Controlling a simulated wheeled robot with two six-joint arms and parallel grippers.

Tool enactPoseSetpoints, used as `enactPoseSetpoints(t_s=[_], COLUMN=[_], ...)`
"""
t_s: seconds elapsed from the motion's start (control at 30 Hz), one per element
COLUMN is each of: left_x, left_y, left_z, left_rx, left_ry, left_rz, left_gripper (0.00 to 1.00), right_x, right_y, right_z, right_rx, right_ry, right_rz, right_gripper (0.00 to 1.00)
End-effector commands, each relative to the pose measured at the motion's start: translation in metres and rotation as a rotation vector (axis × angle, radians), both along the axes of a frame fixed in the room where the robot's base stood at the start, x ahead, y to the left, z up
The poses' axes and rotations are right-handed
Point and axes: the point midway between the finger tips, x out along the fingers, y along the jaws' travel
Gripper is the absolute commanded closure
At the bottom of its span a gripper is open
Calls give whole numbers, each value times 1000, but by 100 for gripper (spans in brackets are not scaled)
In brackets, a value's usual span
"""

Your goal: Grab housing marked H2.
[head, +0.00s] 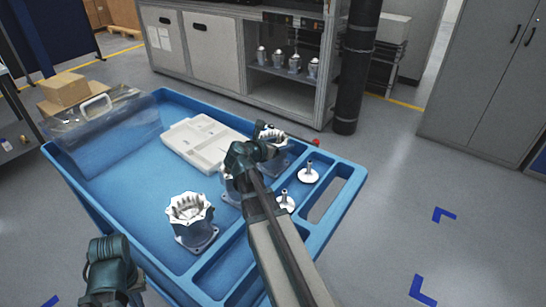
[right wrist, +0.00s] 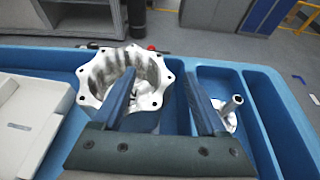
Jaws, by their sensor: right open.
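My right gripper (head: 264,143) is over the far part of the blue cart, at a silvery housing (head: 274,134) with a toothed, lobed rim. In the right wrist view the right gripper (right wrist: 160,76) is open. Its left finger crosses the open bore of that housing (right wrist: 92,80); its right finger is outside, right of the rim. I cannot tell whether they touch it. Another housing (head: 190,220) stands upright nearer on the cart. A third housing (head: 229,187) is mostly hidden behind my right arm. No H2 marking is readable. Part of my left arm shows at lower left, without visible fingers.
The blue cart (head: 100,205) has raised walls and slots at right. Flanged metal parts (head: 308,174) stand there, one beside the right finger in the wrist view (right wrist: 232,112). Left-centre cart floor is clear.

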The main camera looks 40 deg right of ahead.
Motion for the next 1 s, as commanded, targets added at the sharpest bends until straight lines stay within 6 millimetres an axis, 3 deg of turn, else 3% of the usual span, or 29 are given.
enactPoseSetpoints(t_s=[0.1, 0.33, 0.77, 1.0], left_x=[0, 0, 0, 0], left_y=[0, 0, 0, 0], left_z=[-8, -7, -7, -7], left_rx=[0, 0, 0, 0], left_ry=[0, 0, 0, 0], left_rz=[0, 0, 0, 0], left_gripper=[100, 100, 100, 100], right_x=[5, 5, 5, 5], right_y=[-14, -16, -15, -16], right_z=[-8, -7, -7, -7], right_rx=[0, 0, 0, 0], right_ry=[0, 0, 0, 1], right_rz=[-1, 0, 0, -1], right_gripper=[25, 25, 100, 100])
